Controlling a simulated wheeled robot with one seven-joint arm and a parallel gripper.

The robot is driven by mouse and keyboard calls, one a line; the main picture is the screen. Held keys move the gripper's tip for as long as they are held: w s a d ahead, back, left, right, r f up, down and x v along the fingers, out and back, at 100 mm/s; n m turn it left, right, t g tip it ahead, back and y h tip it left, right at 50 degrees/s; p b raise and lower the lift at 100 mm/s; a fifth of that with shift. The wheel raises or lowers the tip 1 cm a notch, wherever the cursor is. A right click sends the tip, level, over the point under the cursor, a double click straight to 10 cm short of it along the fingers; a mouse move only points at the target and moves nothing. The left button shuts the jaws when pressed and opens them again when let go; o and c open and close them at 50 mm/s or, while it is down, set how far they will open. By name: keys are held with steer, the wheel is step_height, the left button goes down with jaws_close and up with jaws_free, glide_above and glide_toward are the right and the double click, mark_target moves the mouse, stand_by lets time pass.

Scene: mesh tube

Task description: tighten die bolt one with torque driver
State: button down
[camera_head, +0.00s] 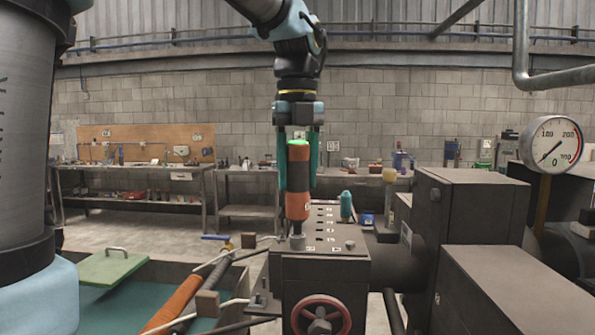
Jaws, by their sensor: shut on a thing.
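My gripper (313,165) points straight down with its two teal fingers on either side of the torque driver (298,190). The driver is orange and black with a green light at its top, and it stands upright. Its lower end is over a grey bolt (297,242) at the front left of the die block's top; I cannot tell whether it touches the bolt. A second bolt (350,245) sits at the front right of the die block (325,270). A red handwheel (321,316) is on the block's front.
A teal-topped tool (347,205) stands in the block's row of numbered holes. Dark machine housings (470,200) and a pressure gauge (551,145) are at right. Workbenches (135,168) line the back wall.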

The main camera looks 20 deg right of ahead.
mark_target(298, 149)
steer(key=shift+r+p, duration=1.75)
steer(key=shift+r, duration=0.3)
steer(key=shift+r+p, duration=0.35)
steer(key=shift+r, duration=0.6)
